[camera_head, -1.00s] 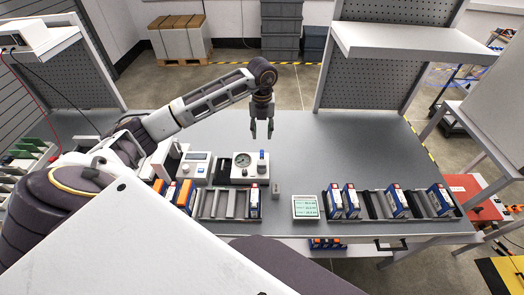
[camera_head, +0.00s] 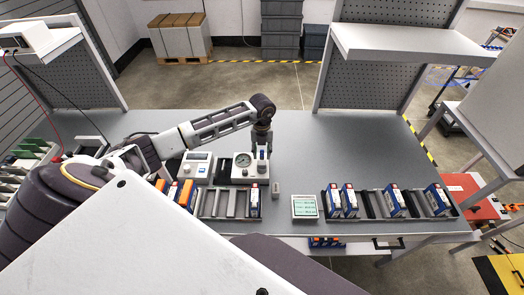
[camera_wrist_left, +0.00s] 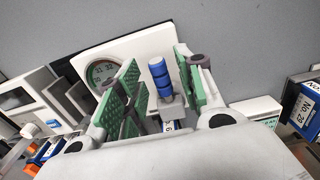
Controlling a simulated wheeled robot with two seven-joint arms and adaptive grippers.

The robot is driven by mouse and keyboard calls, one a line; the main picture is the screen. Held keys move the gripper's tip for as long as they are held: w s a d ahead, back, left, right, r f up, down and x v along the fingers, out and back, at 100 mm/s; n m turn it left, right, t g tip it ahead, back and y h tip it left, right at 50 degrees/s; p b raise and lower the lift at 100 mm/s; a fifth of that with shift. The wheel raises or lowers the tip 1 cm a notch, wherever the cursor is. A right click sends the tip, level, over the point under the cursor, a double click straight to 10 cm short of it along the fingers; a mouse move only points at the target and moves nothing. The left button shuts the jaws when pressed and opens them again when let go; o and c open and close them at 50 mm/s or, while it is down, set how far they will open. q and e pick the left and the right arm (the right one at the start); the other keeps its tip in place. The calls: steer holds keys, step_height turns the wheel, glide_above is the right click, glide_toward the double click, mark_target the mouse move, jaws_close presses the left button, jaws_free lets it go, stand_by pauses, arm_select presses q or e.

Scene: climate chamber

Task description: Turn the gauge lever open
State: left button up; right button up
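The gauge box (camera_head: 242,176) is a white unit on the grey bench, with a round dial (camera_head: 242,160) on its top. In the left wrist view the dial (camera_wrist_left: 101,72) shows beside the gauge lever (camera_wrist_left: 160,75), a ribbed blue handle standing on the white panel. My left gripper (camera_wrist_left: 158,88) is open, with its green pads on either side of the lever and gaps visible. In the head view my left gripper (camera_head: 262,150) points down over the right side of the box and partly hides the lever. My right gripper is not in view.
A white meter (camera_head: 196,167) stands left of the gauge box. A rack (camera_head: 222,203) with blue-and-white and orange boxes lies in front, and a display (camera_head: 305,207) and another rack (camera_head: 372,205) are to the right. The bench behind and right of the gauge is clear.

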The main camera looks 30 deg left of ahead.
arm_select(q)
steer(key=shift+f, duration=0.15)
jaws_close()
stand_by(0.5)
